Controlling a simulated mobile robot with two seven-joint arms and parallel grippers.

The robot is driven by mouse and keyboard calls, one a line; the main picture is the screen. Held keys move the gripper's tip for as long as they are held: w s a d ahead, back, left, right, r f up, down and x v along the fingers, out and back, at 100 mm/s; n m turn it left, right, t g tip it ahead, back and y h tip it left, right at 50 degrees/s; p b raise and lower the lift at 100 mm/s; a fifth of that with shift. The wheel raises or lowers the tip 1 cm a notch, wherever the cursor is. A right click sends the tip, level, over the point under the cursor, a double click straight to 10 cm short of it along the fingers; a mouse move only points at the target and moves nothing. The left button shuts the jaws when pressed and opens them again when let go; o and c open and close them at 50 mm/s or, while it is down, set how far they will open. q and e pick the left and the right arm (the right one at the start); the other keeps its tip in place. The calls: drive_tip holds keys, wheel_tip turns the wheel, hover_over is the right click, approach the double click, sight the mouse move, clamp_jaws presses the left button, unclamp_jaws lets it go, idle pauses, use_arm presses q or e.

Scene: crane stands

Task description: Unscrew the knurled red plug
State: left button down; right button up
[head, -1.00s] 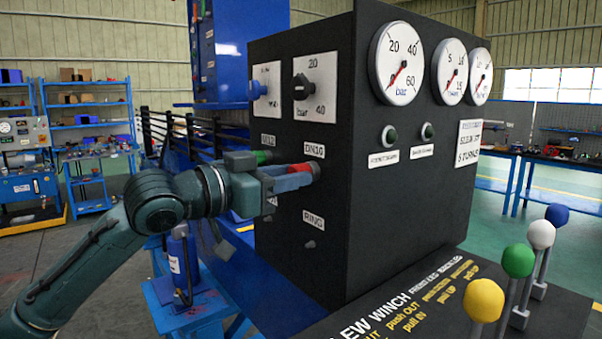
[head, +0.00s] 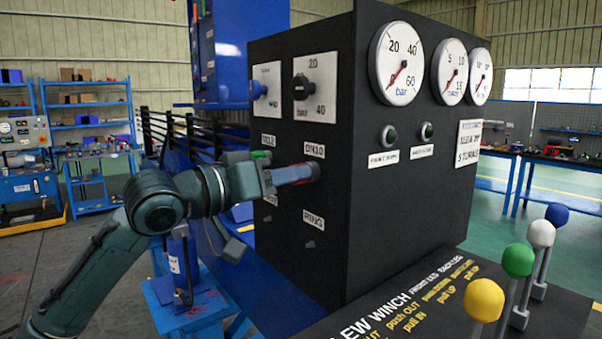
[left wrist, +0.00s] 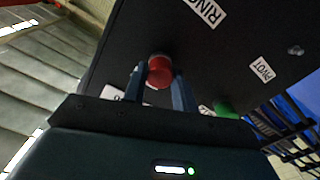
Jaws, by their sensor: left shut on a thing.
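The knurled red plug (left wrist: 159,71) sits at the front of the black panel, between the two fingers of my left gripper in the left wrist view. My left gripper (head: 308,174) is shut on it, reaching in from the left under the DN10 label (head: 314,150). In the head view the fingers hide most of the plug, and only bits of red (head: 316,169) show at the fingertips. I cannot tell how far the plug stands out of its hole. My right gripper is not in view.
A green plug (left wrist: 222,109) is close beside my left gripper. Two knobs (head: 301,87) (head: 258,90) are above it, and a small fitting (head: 310,245) is below by the RING label (head: 314,221). Levers with coloured balls (head: 483,300) stand at the lower right.

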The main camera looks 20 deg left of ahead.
use_arm(q)
drive_tip(key=n, duration=0.5)
drive_tip(key=shift+f, duration=0.1)
drive_tip(key=n, duration=0.5)
drive_tip(key=n, duration=0.5)
drive_tip(key=shift+n, duration=0.3)
drive_tip(key=n, duration=0.4)
drive_tip(key=shift+n, duration=0.4)
